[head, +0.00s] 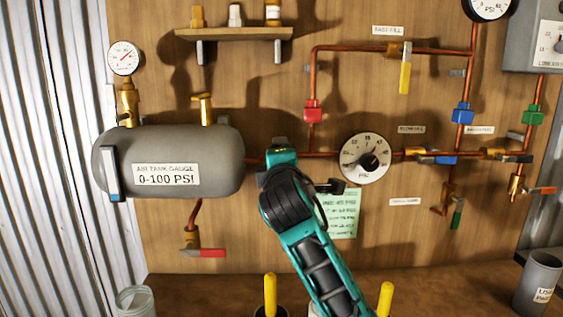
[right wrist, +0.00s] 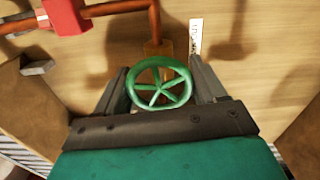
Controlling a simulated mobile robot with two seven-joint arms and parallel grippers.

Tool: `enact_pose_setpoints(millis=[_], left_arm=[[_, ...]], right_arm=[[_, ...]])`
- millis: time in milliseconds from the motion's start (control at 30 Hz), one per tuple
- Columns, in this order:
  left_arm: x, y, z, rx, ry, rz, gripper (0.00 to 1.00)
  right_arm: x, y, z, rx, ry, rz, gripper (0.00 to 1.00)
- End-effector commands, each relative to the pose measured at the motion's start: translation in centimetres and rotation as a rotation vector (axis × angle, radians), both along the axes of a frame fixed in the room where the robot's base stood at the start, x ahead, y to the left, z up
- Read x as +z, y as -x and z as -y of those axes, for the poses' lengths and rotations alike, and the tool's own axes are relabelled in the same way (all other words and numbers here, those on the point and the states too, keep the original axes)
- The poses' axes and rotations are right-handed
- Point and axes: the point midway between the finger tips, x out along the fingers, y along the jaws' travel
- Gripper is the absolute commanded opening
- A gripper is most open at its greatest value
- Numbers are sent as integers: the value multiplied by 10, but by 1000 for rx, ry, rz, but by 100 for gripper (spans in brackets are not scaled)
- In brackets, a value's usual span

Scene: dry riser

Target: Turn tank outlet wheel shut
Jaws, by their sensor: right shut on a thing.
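The tank outlet wheel is a green spoked handwheel (right wrist: 160,86) on a brass valve body (right wrist: 157,47) in the right wrist view. My right gripper (right wrist: 161,92) has one finger on each side of the wheel's rim and is shut on it. In the head view my right gripper (head: 279,150) reaches up to the copper pipe just right of the grey air tank (head: 215,150), and it hides the wheel. My left gripper is in neither view.
A red pipe block (head: 312,112) sits above right of the gripper. A red-handled valve (head: 203,253) hangs below the tank. Yellow-handled items (head: 270,293) stand on the bench.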

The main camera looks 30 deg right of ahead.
Motion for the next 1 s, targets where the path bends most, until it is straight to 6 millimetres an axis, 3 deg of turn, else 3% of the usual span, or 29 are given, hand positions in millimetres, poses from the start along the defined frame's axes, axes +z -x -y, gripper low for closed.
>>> enact_pose_setpoints(millis=[600, 1000], left_arm=[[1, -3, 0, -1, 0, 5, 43], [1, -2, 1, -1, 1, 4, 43]], right_arm=[[-1, 0, -1, 0, -499, 302, 40], [0, 0, 0, 0, -730, 444, 40]])
